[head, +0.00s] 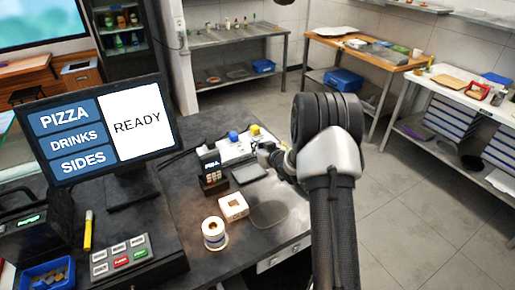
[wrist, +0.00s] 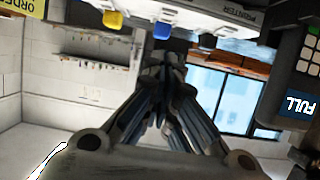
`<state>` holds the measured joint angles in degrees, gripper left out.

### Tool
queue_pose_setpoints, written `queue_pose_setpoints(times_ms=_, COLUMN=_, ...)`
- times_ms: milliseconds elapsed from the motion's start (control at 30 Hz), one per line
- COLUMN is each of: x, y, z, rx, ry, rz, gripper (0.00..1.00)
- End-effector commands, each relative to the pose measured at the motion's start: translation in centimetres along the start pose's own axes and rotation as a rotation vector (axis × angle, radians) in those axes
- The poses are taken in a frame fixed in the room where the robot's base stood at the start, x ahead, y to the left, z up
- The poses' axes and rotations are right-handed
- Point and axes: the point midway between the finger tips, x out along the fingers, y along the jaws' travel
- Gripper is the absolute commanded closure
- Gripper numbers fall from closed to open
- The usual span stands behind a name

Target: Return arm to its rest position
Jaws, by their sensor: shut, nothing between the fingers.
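My arm (head: 333,215) reaches up from the bottom of the head view, with its dark, ringed joint raised over the right end of the counter. My gripper (head: 264,148) is at the left of that joint, partly hidden by it, and points left over the counter. In the wrist view, my gripper (wrist: 162,65) has its fingers together and nothing between them. A white printer (head: 236,148) with a blue and a yellow piece on it is just beyond my gripper; it also shows along the top of the wrist view (wrist: 205,12).
On the counter (head: 190,180) are an order screen (head: 100,128), a small terminal (head: 212,172), a dark pad (head: 249,173), a white box (head: 233,207), a paper roll (head: 214,234) and a keypad (head: 120,256). Shelving (head: 440,150) stands right. The floor (head: 415,210) between is clear.

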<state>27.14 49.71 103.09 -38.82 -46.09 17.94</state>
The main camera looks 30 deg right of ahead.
Motion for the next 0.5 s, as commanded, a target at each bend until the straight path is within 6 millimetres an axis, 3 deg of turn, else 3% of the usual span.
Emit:
queue_pose_setpoints(times_ms=167, x=-1.04, y=-0.08, z=0.24, rx=-0.001, ry=0.001, rz=-0.001, gripper=1.00)
queue_pose_setpoints(times_ms=500, x=-1.08, y=-0.07, z=0.27, rx=-0.001, ry=0.001, rz=-0.001, gripper=1.00)
